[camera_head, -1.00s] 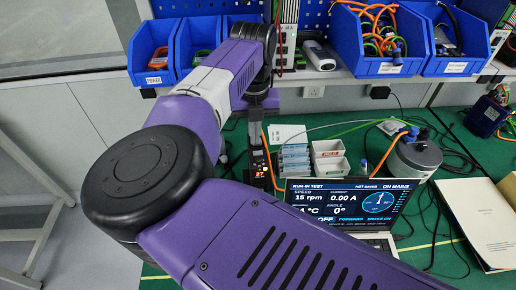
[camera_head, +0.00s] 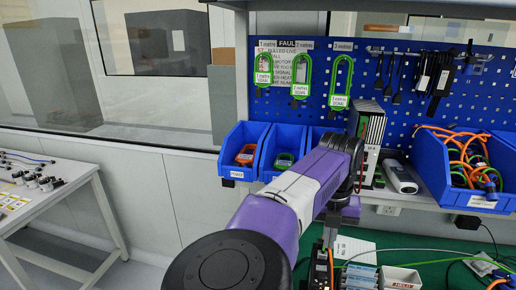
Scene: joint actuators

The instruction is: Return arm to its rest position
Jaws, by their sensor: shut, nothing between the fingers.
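My purple and white arm reaches up from the bottom of the head view and bends down at its wrist. My gripper (camera_head: 331,234) hangs below the wrist as a narrow dark shape, pointing down above the green bench. It is shut and holds nothing. The fingertips are small and hard to make out against the dark device behind them.
Blue bins (camera_head: 242,152) stand on the shelf behind my arm, and a larger blue bin (camera_head: 428,165) with orange cables is at right. A grey drive unit (camera_head: 369,128) is close to my wrist. Small white boxes (camera_head: 401,278) sit on the green bench (camera_head: 440,250). A white table (camera_head: 50,190) is at left.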

